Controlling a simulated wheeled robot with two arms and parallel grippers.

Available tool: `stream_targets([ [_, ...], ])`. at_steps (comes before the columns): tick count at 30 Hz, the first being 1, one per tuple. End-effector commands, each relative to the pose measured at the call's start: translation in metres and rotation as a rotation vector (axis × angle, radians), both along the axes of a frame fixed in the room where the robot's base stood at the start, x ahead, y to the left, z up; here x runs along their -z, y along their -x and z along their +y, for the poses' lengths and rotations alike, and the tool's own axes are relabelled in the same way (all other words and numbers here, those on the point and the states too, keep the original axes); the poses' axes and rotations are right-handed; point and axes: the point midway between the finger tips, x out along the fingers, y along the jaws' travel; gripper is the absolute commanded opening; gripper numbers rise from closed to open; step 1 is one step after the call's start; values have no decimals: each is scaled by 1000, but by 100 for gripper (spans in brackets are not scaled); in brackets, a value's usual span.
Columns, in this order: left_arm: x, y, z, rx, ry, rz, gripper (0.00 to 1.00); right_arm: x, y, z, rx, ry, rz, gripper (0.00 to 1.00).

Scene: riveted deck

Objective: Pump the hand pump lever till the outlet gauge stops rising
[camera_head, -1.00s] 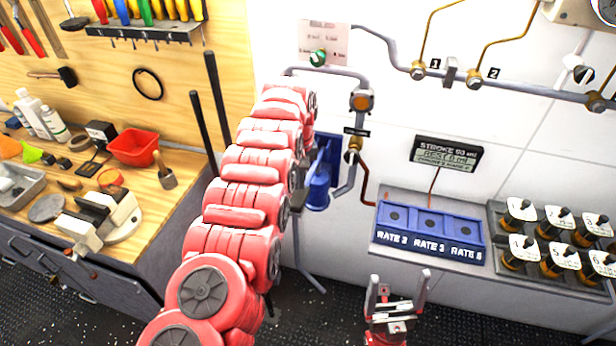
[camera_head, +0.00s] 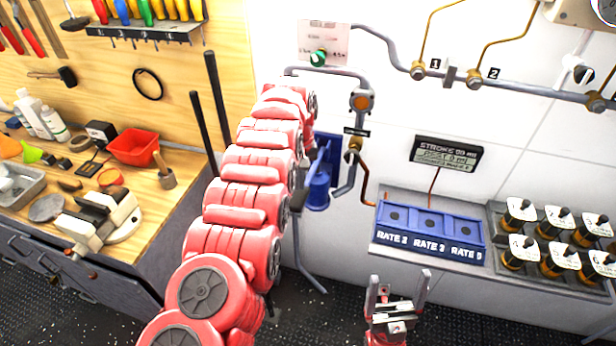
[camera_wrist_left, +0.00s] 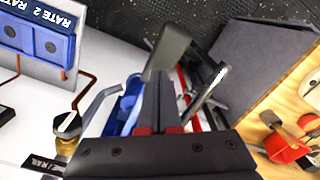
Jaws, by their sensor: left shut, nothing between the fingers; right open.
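The blue hand pump (camera_head: 318,188) stands against the white wall, partly hidden behind my left arm. It also shows in the left wrist view (camera_wrist_left: 122,108), just left of my left gripper. Two dark upright bars (camera_head: 201,125) rise left of my arm; I cannot tell whether either is the lever. My left gripper (camera_wrist_left: 167,50) is shut and empty beside the pump; in the head view my arm hides it. A dial, cut off at the top right corner (camera_head: 608,8), may be the outlet gauge; its reading is unclear. My right gripper (camera_head: 398,285) is open and empty, low in front of the wall.
A stroke display (camera_head: 446,154) hangs above a blue block of rate sockets (camera_head: 428,228). Several black-and-amber valves or plugs (camera_head: 515,250) stand to its right. A wooden bench (camera_head: 150,205) with tools is on the left. Pipes (camera_head: 520,88) cross the wall.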

Motion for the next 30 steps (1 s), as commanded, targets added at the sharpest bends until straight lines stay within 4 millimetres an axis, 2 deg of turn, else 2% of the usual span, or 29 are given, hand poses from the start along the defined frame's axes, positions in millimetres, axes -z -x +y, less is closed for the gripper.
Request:
stream_targets([
  [5, 8, 0, 0, 0, 0, 0, 0, 5, 0, 0, 0, 0, 0, 89],
  [30, 84, 0, 1, 0, -1, 0, 0, 45, 0, 0, 0, 0, 0, 89],
])
